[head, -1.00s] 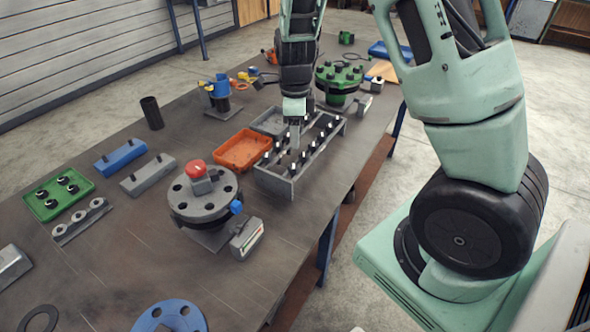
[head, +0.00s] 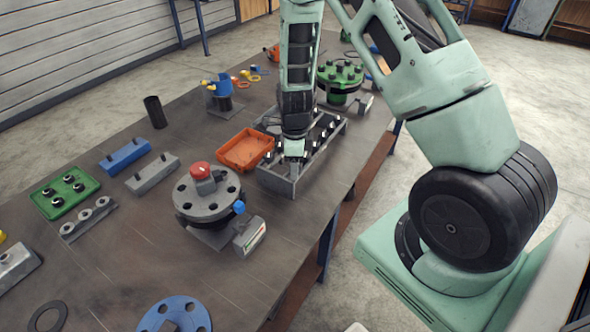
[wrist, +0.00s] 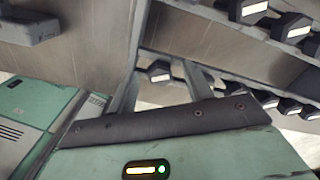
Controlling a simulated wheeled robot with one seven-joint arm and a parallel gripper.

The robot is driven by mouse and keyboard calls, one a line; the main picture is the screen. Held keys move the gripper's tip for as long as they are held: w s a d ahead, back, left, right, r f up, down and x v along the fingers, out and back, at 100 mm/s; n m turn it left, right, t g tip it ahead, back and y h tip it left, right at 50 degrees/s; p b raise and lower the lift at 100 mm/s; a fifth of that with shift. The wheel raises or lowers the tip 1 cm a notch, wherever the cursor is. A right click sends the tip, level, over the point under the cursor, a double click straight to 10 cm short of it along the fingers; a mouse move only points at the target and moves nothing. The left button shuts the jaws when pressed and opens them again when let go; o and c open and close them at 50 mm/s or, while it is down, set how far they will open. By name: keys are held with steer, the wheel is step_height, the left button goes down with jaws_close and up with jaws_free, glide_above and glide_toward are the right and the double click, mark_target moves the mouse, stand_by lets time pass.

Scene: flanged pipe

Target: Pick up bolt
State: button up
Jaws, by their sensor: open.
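The bolts stand in rows in a grey rack (head: 276,183) on the bench. Dark bolt heads with pale faces show in the wrist view, such as one bolt (wrist: 159,71) that appears in the gap between my fingers. I cannot tell whether the fingers are level with it. My gripper (wrist: 162,86) is open and empty. In the head view my gripper (head: 293,160) is over the near part of the rack, and the wrist hides several bolts.
An orange tray (head: 245,150) lies just left of the rack. A grey flange with a red-topped part (head: 207,195) stands nearer, and a green flange (head: 340,78) stands beyond the rack. More bolts (wrist: 290,24) crowd the wrist view's right side.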

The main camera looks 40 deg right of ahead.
jaws_close()
steer(key=shift+r, duration=0.1)
